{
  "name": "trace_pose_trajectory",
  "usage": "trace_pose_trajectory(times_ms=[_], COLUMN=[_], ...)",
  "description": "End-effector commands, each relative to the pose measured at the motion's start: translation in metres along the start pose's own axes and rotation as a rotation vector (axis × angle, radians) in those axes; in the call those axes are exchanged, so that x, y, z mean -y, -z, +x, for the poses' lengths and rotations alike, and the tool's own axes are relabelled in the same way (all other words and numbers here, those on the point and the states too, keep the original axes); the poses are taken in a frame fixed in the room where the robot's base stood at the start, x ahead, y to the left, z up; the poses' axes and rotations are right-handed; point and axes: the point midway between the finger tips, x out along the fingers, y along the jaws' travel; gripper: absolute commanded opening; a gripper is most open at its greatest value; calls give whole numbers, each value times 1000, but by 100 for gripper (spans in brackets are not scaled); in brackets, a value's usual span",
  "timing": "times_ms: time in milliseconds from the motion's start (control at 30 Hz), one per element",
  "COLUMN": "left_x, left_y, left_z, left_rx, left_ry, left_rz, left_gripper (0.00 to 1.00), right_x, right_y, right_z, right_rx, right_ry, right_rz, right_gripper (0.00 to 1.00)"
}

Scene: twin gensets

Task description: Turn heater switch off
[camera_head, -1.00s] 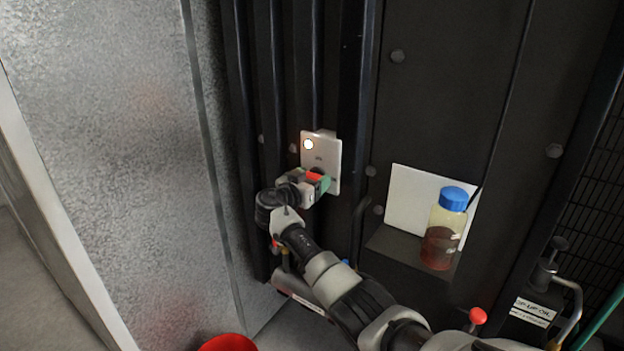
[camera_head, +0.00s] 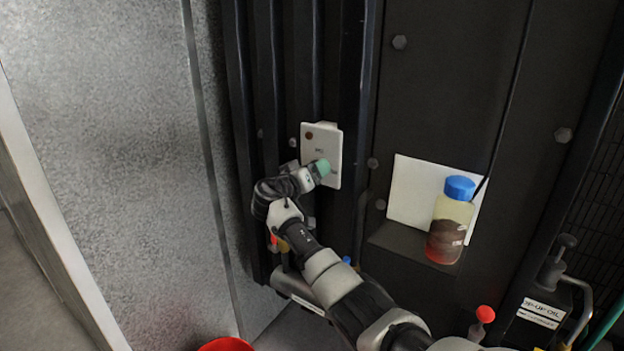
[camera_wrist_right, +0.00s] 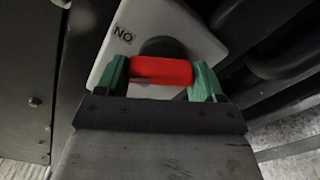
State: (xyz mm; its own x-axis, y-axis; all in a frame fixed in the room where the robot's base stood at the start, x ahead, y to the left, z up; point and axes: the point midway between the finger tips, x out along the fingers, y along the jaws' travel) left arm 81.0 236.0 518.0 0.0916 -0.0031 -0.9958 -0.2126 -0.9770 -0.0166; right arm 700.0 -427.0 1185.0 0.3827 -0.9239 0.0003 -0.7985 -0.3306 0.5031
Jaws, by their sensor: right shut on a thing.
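The heater switch is a pale plate (camera_head: 334,160) on a dark ribbed panel, with a dark, unlit reddish lamp (camera_head: 309,136) near its top. In the right wrist view the plate (camera_wrist_right: 195,35) shows upside-down "ON" lettering (camera_wrist_right: 122,33), a dark round hub (camera_wrist_right: 163,47) and a red handle (camera_wrist_right: 275,68). My right gripper (camera_wrist_right: 160,80) has its green fingertips on either side of the red handle and is shut on it. In the head view the right gripper (camera_head: 321,168) hides the handle against the plate. My left gripper is not in view.
A blue-capped bottle (camera_head: 450,220) of dark red liquid stands on a small ledge to the right. A red-knobbed lever (camera_head: 485,314) and a labelled black fitting (camera_head: 541,312) are at lower right. A red round object (camera_head: 227,344) is at the bottom. A grey metal wall (camera_head: 110,160) bounds the left.

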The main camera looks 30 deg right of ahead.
Motion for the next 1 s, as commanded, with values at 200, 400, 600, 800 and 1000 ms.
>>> trace_pose_trajectory(times_ms=[200, 400, 600, 800, 1000], left_x=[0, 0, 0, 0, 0], left_y=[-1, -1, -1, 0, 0], left_z=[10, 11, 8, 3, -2], left_rx=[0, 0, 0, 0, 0], left_ry=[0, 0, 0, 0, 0], left_rz=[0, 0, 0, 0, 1], left_gripper=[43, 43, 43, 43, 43], right_x=[2, 2, 3, 3, 4], right_y=[-1, 0, 0, 1, 1], right_z=[0, 0, 0, 0, 0], right_rx=[1, 1, 1, 1, 1], right_ry=[0, 0, 0, 0, 1], right_rz=[-207, -399, -590, -766, -907], right_gripper=[44, 44, 44, 44, 44])
